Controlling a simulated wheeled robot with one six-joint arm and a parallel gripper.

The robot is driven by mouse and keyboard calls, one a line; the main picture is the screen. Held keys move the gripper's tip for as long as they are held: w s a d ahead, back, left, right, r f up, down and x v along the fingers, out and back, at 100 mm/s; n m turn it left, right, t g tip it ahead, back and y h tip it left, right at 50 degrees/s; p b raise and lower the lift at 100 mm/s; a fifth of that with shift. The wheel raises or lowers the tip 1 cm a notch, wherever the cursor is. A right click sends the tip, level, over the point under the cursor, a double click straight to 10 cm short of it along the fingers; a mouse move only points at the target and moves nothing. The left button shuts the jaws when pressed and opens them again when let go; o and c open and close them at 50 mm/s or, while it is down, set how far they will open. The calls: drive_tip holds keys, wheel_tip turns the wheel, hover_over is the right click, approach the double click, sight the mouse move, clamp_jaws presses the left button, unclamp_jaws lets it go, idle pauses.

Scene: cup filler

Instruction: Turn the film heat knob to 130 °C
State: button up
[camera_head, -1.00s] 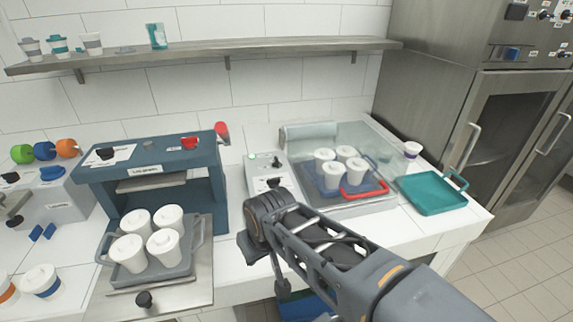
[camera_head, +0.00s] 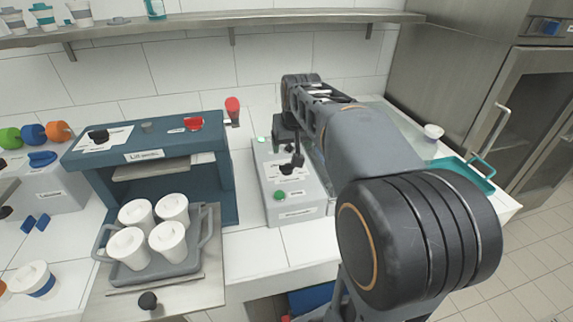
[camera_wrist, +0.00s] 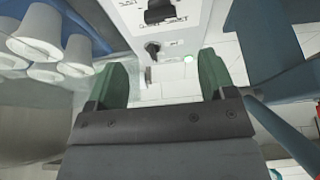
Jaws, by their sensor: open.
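A pale grey control box (camera_head: 305,202) stands on the counter between the blue press and the film machine. On its top is a black knob on a labelled dial (camera_head: 287,170), partly hidden by my gripper. In the wrist view the larger dial knob (camera_wrist: 160,12) is at the top edge, with scale marks too small to read. A smaller black knob (camera_wrist: 152,48) sits nearer the fingers. I cannot read which is the film heat knob. My gripper (camera_head: 288,147) is open, above the box; the wrist view shows its green-grey fingers (camera_wrist: 162,82) apart, nothing held.
The blue press (camera_head: 215,180) is left of the box, with a red-knobbed lever (camera_head: 233,108). White lidded cups (camera_head: 168,240) stand in a grey tray before it. A teal tray (camera_head: 480,172) is at right. My arm hides most of the film machine.

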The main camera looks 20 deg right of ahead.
sight(287, 164)
drive_tip(key=x, duration=1)
drive_tip(key=shift+w+f, duration=0.1)
drive_tip(key=shift+f, duration=0.15)
drive_tip(key=shift+a, duration=0.1)
drive_tip(key=c, duration=0.9)
